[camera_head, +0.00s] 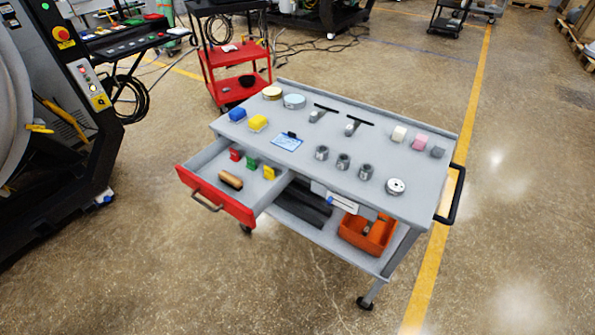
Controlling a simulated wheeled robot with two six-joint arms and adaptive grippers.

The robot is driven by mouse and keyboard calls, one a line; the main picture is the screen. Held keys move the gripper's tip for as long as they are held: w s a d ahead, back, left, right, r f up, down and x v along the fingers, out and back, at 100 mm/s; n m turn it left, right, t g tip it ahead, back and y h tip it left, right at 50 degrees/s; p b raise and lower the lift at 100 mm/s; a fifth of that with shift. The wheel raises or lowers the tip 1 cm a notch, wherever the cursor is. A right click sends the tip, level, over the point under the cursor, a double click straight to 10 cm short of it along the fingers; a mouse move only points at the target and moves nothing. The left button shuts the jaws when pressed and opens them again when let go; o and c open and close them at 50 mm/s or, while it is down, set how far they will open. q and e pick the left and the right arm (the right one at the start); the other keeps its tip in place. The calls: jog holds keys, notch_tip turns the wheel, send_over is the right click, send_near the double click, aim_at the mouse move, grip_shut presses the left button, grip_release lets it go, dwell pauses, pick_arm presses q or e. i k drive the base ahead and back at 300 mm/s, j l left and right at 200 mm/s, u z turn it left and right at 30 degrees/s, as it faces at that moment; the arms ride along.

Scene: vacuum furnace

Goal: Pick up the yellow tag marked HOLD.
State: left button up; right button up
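A small yellow piece (269,173) stands in the open drawer (212,150) of the grey cart, at the drawer's right side. It looks like a tag, but its lettering is too small to read. A green piece (252,164) and a red piece (235,154) of similar size stand in a row to its left. A brown cylinder (230,180) lies in front of them. Another yellow item (258,123), block-like, sits on the cart top beside a blue one (237,114). Neither of my grippers is in view.
The grey cart top (310,175) holds several metal cylinders, tape rolls, T-shaped tools, small blocks and a blue card (287,141). An orange bin (367,234) sits on its lower shelf. A red cart (235,75) stands behind. A machine (62,110) is at left. Floor in front is clear.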

aim_at(269, 172)
jog(key=i+j+z, duration=0.15)
jog(key=j+z, duration=0.25)
jog(key=j, duration=0.2)
jog(key=j+z, duration=0.35)
jog(key=j, duration=0.3)
jog(key=j+z, duration=0.4)
jog(key=j, duration=0.25)
jog(key=k+j, duration=0.1)
jog(key=j, duration=2)
jog(key=k+z, duration=0.05)
